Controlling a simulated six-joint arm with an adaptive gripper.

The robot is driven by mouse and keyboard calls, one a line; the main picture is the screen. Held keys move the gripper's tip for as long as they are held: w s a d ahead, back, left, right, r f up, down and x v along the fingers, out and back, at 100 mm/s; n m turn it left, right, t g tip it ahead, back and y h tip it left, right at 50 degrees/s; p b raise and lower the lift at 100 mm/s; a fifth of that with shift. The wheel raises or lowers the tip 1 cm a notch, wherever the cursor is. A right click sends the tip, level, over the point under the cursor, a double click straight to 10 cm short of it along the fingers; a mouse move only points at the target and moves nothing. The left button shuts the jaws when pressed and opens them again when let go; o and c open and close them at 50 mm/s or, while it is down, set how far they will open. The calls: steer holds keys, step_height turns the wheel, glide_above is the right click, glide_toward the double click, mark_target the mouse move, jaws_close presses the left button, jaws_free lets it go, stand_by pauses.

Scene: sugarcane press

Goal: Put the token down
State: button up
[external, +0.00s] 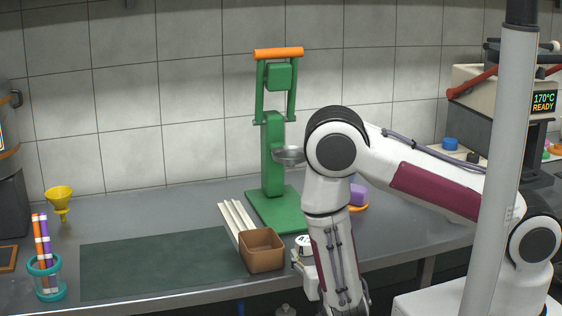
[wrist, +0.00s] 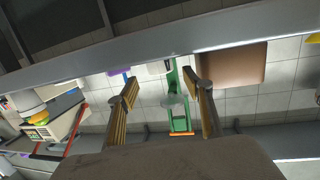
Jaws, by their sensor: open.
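I cannot make out a token in either view. My gripper (wrist: 160,82) is open in the wrist view, its two fingers apart with nothing visible between them. Beyond the fingers stands the green press (wrist: 181,122), upside down in that picture. In the external view the green press (external: 272,150) has an orange handle on top and a small grey dish (external: 289,155) at its front. A small round white item (external: 303,243) shows beside my arm, partly hidden.
A brown open box (external: 262,250) stands at the table's front edge, beside pale sticks (external: 237,217). A dark mat (external: 155,265) lies bare to the left. A cup with striped sticks (external: 46,280) and a yellow funnel (external: 60,200) stand far left. A purple block (external: 358,194) is behind my arm.

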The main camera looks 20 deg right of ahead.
steer(key=shift+v, duration=2)
